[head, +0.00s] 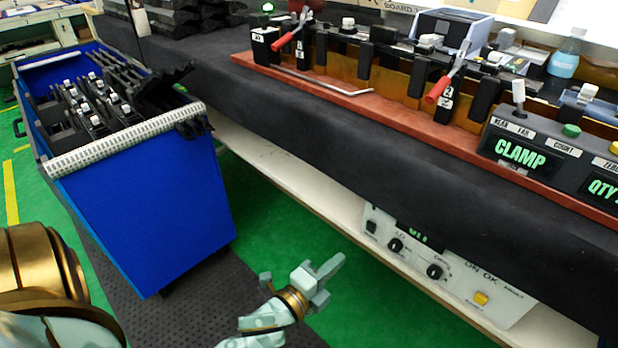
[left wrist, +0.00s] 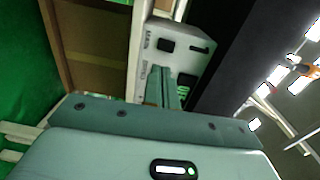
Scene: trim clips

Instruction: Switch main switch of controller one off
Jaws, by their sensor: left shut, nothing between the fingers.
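A white controller box (head: 455,285) sits on the shelf under the bench in the head view. It has black knobs, a yellow button (head: 481,298), and a small black switch (head: 371,227) at its left end. The bench cover partly hides its top and green display (head: 415,236). My left gripper (head: 332,267) is shut and empty, in front and to the left of the box. In the left wrist view, the shut fingers (left wrist: 163,85) point towards the end of the box (left wrist: 180,62), with its black switch (left wrist: 166,45) beyond the tips. Contact cannot be judged. My right gripper is out of view.
The dark-covered bench (head: 300,115) overhangs the pale shelf (head: 290,185). A blue bin (head: 150,200) with black parts stands at the left. A CLAMP panel (head: 525,150) and red-handled clamps (head: 440,88) are on the bench. Green floor lies open between bin and shelf.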

